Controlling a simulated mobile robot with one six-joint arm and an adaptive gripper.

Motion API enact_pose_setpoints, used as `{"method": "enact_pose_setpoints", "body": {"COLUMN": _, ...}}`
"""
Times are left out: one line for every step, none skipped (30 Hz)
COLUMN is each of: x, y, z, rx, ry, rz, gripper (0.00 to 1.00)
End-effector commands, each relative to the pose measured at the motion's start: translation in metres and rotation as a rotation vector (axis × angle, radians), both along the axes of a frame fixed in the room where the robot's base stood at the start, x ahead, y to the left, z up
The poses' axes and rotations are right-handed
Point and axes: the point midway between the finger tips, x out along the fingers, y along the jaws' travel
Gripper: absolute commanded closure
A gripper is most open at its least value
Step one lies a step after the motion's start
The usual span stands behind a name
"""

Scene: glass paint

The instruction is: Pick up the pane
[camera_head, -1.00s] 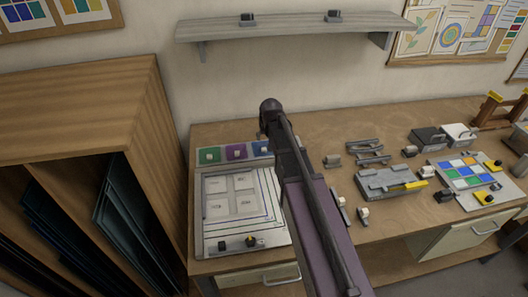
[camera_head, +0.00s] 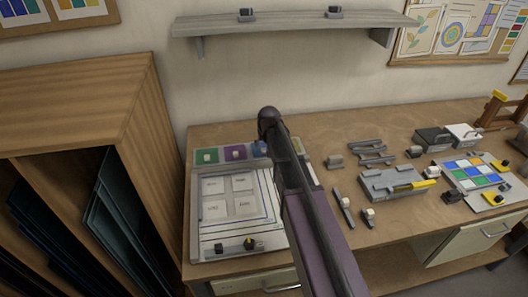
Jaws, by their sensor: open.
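I cannot tell for certain which sheet is the pane. A pale square sheet with four labelled squares (camera_head: 230,195) lies flat in a light frame (camera_head: 196,226) at the left of the bench. A grid of coloured squares (camera_head: 472,170) lies on a pale board at the right. Dark flat sheets (camera_head: 118,215) lean upright in the wooden rack at the left. My dark and purple arm crosses the middle of the view and covers the frame's right side. My gripper cannot be made out.
The bench (camera_head: 310,135) holds green, purple and blue pads, a grey block fixture (camera_head: 392,184), small tools and dark and white boxes (camera_head: 433,138). The wooden rack (camera_head: 75,100) stands close at left. A wall shelf (camera_head: 290,24) hangs above. The bench's back strip is fairly clear.

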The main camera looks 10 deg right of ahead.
Motion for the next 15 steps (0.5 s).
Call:
{"method": "enact_pose_setpoints", "body": {"x": 0.0, "y": 0.0, "z": 0.0, "rx": 0.0, "ry": 0.0, "rz": 0.0, "gripper": 0.29}}
{"method": "enact_pose_setpoints", "body": {"x": 0.0, "y": 0.0, "z": 0.0, "rx": 0.0, "ry": 0.0, "rz": 0.0, "gripper": 0.29}}
{"method": "enact_pose_setpoints", "body": {"x": 0.0, "y": 0.0, "z": 0.0, "rx": 0.0, "ry": 0.0, "rz": 0.0, "gripper": 0.29}}
{"method": "enact_pose_setpoints", "body": {"x": 0.0, "y": 0.0, "z": 0.0, "rx": 0.0, "ry": 0.0, "rz": 0.0, "gripper": 0.29}}
{"method": "enact_pose_setpoints", "body": {"x": 0.0, "y": 0.0, "z": 0.0, "rx": 0.0, "ry": 0.0, "rz": 0.0, "gripper": 0.29}}
{"method": "enact_pose_setpoints", "body": {"x": 0.0, "y": 0.0, "z": 0.0, "rx": 0.0, "ry": 0.0, "rz": 0.0, "gripper": 0.29}}
{"method": "enact_pose_setpoints", "body": {"x": 0.0, "y": 0.001, "z": 0.0, "rx": 0.0, "ry": 0.0, "rz": 0.0, "gripper": 0.29}}
{"method": "enact_pose_setpoints", "body": {"x": 0.0, "y": 0.0, "z": 0.0, "rx": 0.0, "ry": 0.0, "rz": 0.001, "gripper": 0.29}}
{"method": "enact_pose_setpoints", "body": {"x": 0.0, "y": 0.001, "z": -0.001, "rx": 0.0, "ry": 0.0, "rz": 0.001, "gripper": 0.29}}
{"method": "enact_pose_setpoints", "body": {"x": 0.001, "y": 0.001, "z": -0.002, "rx": 0.0, "ry": 0.0, "rz": 0.001, "gripper": 0.29}}
{"method": "enact_pose_setpoints", "body": {"x": 0.001, "y": 0.001, "z": -0.003, "rx": 0.0, "ry": 0.0, "rz": 0.001, "gripper": 0.29}}
{"method": "enact_pose_setpoints", "body": {"x": 0.001, "y": 0.001, "z": -0.005, "rx": 0.0, "ry": 0.0, "rz": 0.001, "gripper": 0.29}}
{"method": "enact_pose_setpoints", "body": {"x": 0.002, "y": 0.001, "z": -0.006, "rx": 0.0, "ry": 0.0, "rz": 0.001, "gripper": 0.29}}
{"method": "enact_pose_setpoints", "body": {"x": 0.002, "y": 0.001, "z": -0.008, "rx": 0.0, "ry": 0.0, "rz": 0.001, "gripper": 0.29}}
{"method": "enact_pose_setpoints", "body": {"x": 0.003, "y": 0.001, "z": -0.011, "rx": 0.0, "ry": 0.0, "rz": 0.001, "gripper": 0.29}}
